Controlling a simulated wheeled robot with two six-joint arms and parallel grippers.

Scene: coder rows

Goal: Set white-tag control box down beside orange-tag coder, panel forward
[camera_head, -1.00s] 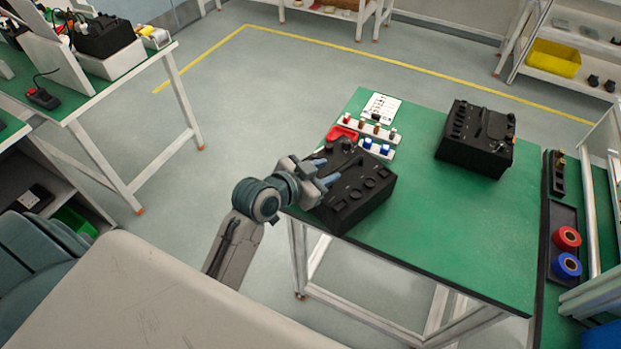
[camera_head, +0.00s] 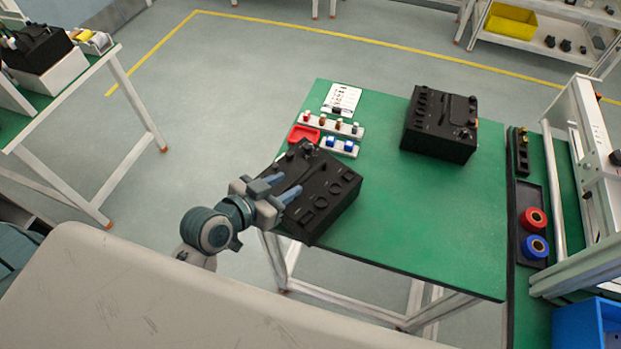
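A black control box (camera_head: 326,194) with round knobs is at the near left corner of the green table (camera_head: 430,220). Its left side reaches the table's edge, and I cannot make out a white tag. My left gripper (camera_head: 284,188) is at the box's left side, its two blue-grey fingers over the top edge. Whether they grip it is unclear. A second black box, seemingly the orange-tag coder (camera_head: 438,128), stands at the table's far right with a small orange spot on its right side. The two boxes are apart. My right gripper is out of view.
A white sheet (camera_head: 341,99), a red tray (camera_head: 303,134) and racks with small brown and blue parts (camera_head: 338,145) lie behind the near box. Green tabletop is clear between and in front of the boxes. Red and blue spools (camera_head: 535,219) sit beyond the right edge.

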